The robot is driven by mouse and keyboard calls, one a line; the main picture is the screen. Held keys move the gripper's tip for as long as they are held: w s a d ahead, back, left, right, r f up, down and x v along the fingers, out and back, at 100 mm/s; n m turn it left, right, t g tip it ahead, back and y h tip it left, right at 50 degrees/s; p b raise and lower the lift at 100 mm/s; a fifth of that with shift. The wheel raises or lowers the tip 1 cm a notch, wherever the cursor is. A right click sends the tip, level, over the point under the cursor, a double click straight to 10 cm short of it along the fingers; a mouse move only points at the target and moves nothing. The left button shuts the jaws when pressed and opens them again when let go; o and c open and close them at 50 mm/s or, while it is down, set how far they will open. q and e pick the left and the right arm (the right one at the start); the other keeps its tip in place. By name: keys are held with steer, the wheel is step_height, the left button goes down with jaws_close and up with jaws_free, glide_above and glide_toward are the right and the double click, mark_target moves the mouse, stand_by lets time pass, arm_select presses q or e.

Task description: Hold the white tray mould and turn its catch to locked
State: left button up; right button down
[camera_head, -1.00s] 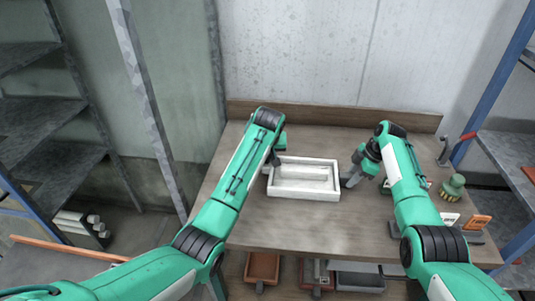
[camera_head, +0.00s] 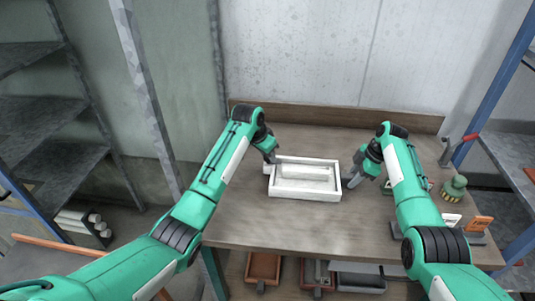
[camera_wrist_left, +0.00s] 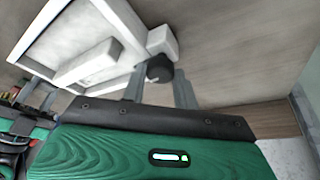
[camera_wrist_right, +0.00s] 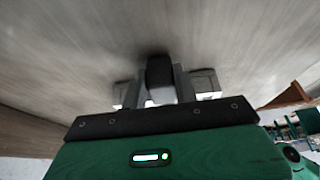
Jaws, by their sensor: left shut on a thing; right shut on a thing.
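The white tray mould (camera_head: 304,195) lies on the workbench, a shallow rectangular frame with a raised bar inside. In the left wrist view its white frame (camera_wrist_left: 62,30) fills the upper left. A black knob, the catch (camera_wrist_left: 160,68), sits beside a small white block at the mould's corner. My left gripper (camera_head: 274,158) is at the mould's far left corner, shut on this catch. My right gripper (camera_head: 348,182) is at the mould's right end, its fingers shut on a dark part there. The catch's lock marking cannot be seen.
The wooden workbench (camera_head: 290,228) is clear in front of the mould. A green round-topped object (camera_head: 454,187) and orange and white cards (camera_head: 480,223) stand at its right. A red-handled lever (camera_head: 462,140) is at the far right edge. Bins (camera_head: 263,267) sit below.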

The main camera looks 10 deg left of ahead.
arm_select(q)
steer(key=shift+a+m, duration=0.1)
steer(key=shift+m, duration=0.4)
steer(key=o, duration=1)
steer(key=shift+c, duration=0.2)
steer(key=shift+r, duration=0.1)
steer(key=v, duration=1.1)
steer(key=shift+a+r, duration=0.35)
